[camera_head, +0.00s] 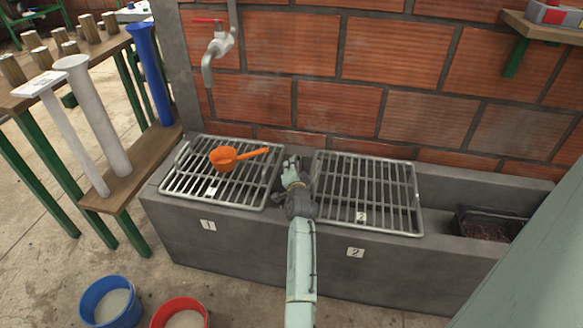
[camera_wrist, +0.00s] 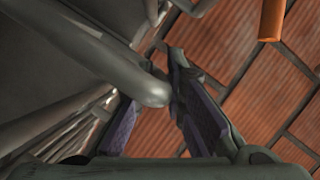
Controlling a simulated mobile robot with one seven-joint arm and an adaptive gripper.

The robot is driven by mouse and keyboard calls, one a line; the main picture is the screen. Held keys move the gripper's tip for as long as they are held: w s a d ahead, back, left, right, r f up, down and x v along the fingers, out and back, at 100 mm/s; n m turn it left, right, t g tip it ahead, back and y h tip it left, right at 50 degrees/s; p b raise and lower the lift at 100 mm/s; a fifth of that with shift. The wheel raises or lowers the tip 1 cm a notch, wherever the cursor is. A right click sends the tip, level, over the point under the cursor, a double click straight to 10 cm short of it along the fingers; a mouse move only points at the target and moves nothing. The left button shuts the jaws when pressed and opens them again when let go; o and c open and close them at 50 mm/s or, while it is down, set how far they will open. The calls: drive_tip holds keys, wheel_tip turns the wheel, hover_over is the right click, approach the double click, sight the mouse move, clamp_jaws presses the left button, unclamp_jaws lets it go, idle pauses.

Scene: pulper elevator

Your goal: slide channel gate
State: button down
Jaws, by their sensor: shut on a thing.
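Two metal grates lie side by side on the concrete channel, grate 1 (camera_head: 217,199) at left and grate 2 (camera_head: 389,229) at right, each with a numbered tag. My gripper (camera_head: 292,164) is at the gap between them, by the left side of grate 2. In the wrist view, a bent grey metal tube (camera_wrist: 145,88) lies between the fingers of my gripper (camera_wrist: 160,115). It appears to be grate 2's left handle, and my gripper is shut on it. The fingertips' exact contact is partly hidden. No separate gate plate can be made out.
An orange scoop (camera_head: 223,158) lies on grate 1, its handle towards my gripper. A tap (camera_head: 219,45) hangs from the brick wall behind. A dark crate (camera_head: 488,215) sits in the open channel section at right. Blue (camera_head: 110,302) and red (camera_head: 181,312) buckets stand in front.

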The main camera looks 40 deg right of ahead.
wheel_tip(320, 180, up, 14)
drive_tip(key=p, duration=0.8)
drive_tip(key=shift+f+p, duration=0.2)
drive_tip(key=shift+p, duration=0.1)
drive_tip(key=c, duration=2.1)
unclamp_jaws()
drive_tip(key=o, duration=0.4)
drive_tip(key=shift+f, duration=0.1)
drive_tip(key=shift+o, duration=0.2)
drive_tip(key=shift+f, duration=0.1)
